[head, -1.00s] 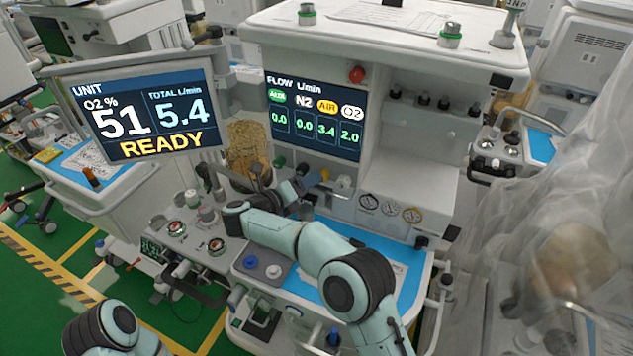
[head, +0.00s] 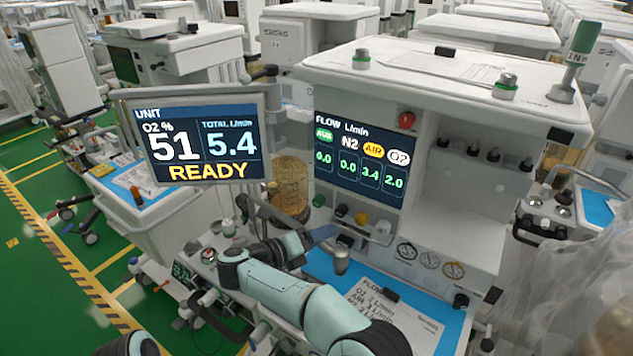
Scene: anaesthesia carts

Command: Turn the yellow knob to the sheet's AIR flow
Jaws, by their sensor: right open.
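The yellow knob (head: 361,218) is on the front of the anaesthesia cart, below the flow screen (head: 360,160). The screen reads AIR 3.4, O2 2.0, N2 0.0. My left gripper is out of view.
The unit monitor (head: 200,145) on the left reads 51, 5.4 and READY. A small metal cylinder (head: 341,262) stands close to my right gripper. Gauges (head: 430,258) are to the right of the knobs. A translucent plastic drape (head: 570,290) hangs at the right.

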